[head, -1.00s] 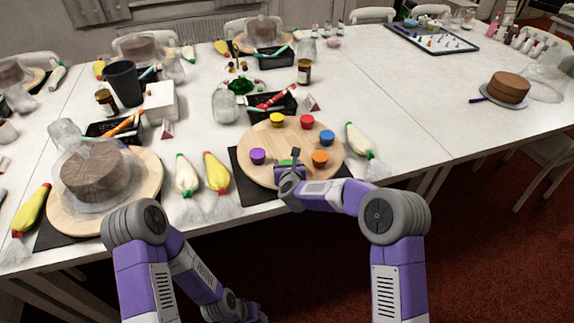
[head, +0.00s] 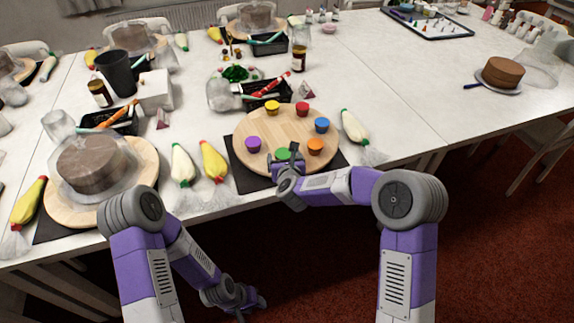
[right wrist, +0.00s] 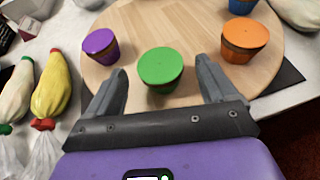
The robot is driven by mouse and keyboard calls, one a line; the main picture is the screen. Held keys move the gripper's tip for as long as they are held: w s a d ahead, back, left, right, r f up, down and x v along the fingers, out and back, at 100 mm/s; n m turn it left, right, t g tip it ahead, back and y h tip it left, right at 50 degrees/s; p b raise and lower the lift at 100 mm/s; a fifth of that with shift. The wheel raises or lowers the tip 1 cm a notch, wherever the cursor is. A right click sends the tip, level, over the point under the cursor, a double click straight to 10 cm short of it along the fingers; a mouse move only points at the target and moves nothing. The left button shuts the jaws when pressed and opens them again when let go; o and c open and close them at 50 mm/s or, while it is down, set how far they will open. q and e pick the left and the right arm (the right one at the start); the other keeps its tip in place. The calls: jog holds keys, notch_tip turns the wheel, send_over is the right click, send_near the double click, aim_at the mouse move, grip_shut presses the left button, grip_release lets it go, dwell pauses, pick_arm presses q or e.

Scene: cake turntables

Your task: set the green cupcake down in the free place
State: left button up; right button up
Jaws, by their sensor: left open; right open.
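The green cupcake (head: 283,154) stands upright on the round wooden turntable (head: 285,127), near its front edge. It lies between the purple cupcake (head: 253,144) and the orange cupcake (head: 316,146). In the right wrist view the green cupcake (right wrist: 160,68) sits between the tips of my open right gripper (right wrist: 161,72), with a gap on both sides. My right gripper also shows in the head view (head: 288,162), at the turntable's front edge. My left gripper (head: 250,303) is open and low, in front of the table and away from the turntable.
Yellow (head: 272,107), red (head: 302,109) and blue (head: 322,125) cupcakes stand farther back on the turntable. Piping bags lie left (head: 213,161) and right (head: 353,126) of it. A covered brown cake (head: 92,164) stands at left. The right table area is largely clear.

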jog(key=a+v, duration=0.1)
jog(key=v, duration=0.5)
jog(key=s+d+f+n+g+y, duration=0.1)
jog(key=s+d+f+n+g, duration=0.2)
jog(key=s+f+n, duration=0.5)
jog(key=s+d+f+n+g+y, duration=0.1)
jog(key=s+d+f+n+g, duration=0.25)
jog(key=f+n, duration=0.65)
jog(key=s+d+f+n+g, duration=0.1)
jog(key=s+f+n+g, duration=0.2)
jog(key=s+f+n, duration=0.2)
jog(key=s+d+f+n+g, duration=0.2)
jog(key=s+f+n, duration=0.3)
jog(key=s+n, duration=0.4)
jog(key=s+g, duration=0.1)
jog(key=s, duration=0.4)
jog(key=shift+s+f+y+p, duration=0.2)
jog(key=shift+s+y+p, duration=0.05)
jog(key=shift+y+p, duration=0.05)
jog(key=shift+r, duration=0.1)
notch_tip(320, 180, up, 5)
jog(key=p, duration=0.5)
jog(key=shift+r, duration=0.1)
